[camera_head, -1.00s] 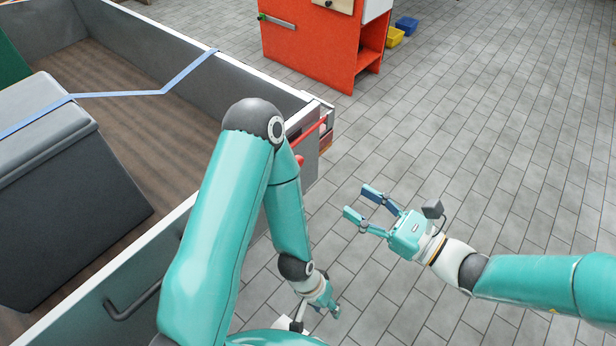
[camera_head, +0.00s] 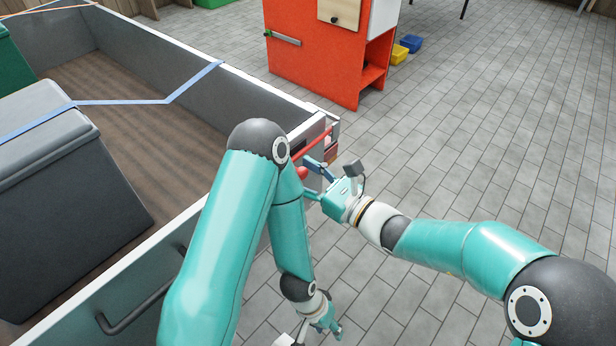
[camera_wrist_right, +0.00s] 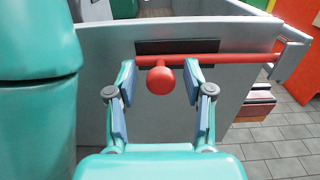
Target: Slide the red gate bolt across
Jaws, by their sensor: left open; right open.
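The red gate bolt (camera_head: 315,146) is a rod with a round knob, mounted on the grey end panel of the trailer. In the right wrist view the red bolt (camera_wrist_right: 215,59) runs level across a dark plate, and its knob (camera_wrist_right: 160,80) sits between the two fingers of my right gripper (camera_wrist_right: 160,75). The fingers are open on either side of the knob, apart from it. My left gripper (camera_head: 333,328) is open and empty, low over the floor, away from the bolt.
The trailer bed (camera_head: 150,120) holds a dark grey box (camera_head: 60,200) under a blue strap (camera_head: 120,101). A bracket (camera_wrist_right: 290,50) stands at the bolt's right end. An orange cabinet (camera_head: 310,65) stands behind. The tiled floor at right is clear.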

